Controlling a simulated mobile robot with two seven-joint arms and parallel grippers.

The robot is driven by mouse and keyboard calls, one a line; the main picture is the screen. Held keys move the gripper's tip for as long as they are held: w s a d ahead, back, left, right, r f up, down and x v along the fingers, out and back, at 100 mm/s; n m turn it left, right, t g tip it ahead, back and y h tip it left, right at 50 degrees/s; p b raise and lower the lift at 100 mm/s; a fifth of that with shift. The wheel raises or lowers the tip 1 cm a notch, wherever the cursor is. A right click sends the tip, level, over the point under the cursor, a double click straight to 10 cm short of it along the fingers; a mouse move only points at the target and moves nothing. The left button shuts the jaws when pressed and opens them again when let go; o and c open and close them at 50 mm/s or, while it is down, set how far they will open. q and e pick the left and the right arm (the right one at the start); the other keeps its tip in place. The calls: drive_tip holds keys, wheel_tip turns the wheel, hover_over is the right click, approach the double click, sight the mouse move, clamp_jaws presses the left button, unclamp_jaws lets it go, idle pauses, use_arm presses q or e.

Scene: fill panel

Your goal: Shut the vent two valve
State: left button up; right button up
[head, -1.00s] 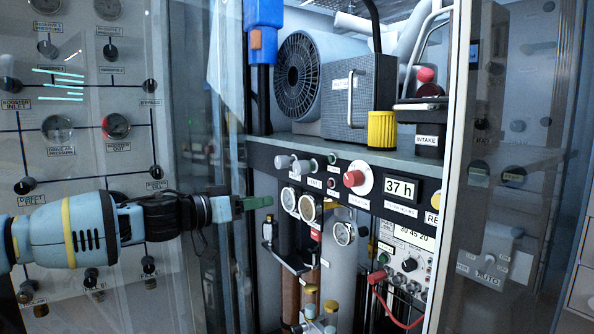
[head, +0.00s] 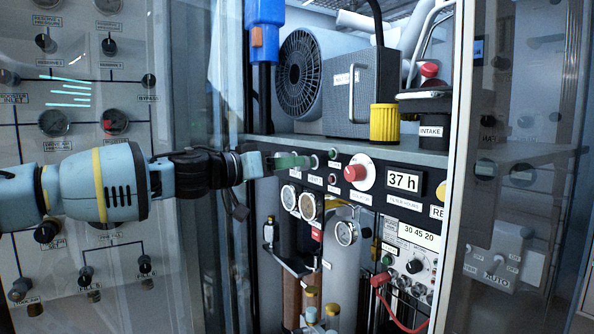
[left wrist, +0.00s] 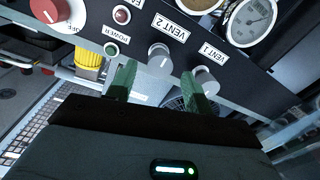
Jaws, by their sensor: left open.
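The vent two valve is a grey knob (left wrist: 160,58) on the black panel, beside the VENT 2 label (left wrist: 171,28) in the left wrist view. The vent one knob (left wrist: 206,80) sits to its right there. My left gripper (left wrist: 158,76) is open, its green fingertips on either side of the vent two knob in the picture. I cannot tell whether they touch it.
A red selector knob (head: 355,172), POWER button (left wrist: 111,49) and 37 h display (head: 404,181) share the panel. Round gauges (head: 308,206) sit just below. A shelf above carries a fan unit (head: 301,75) and a yellow cap (head: 384,123). Glass doors flank the opening.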

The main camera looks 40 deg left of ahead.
use_arm(q)
drive_tip(key=shift+x, duration=1.45)
drive_tip(key=shift+c, duration=0.3)
drive_tip(key=c, duration=0.9)
drive_tip(key=shift+b, duration=0.3)
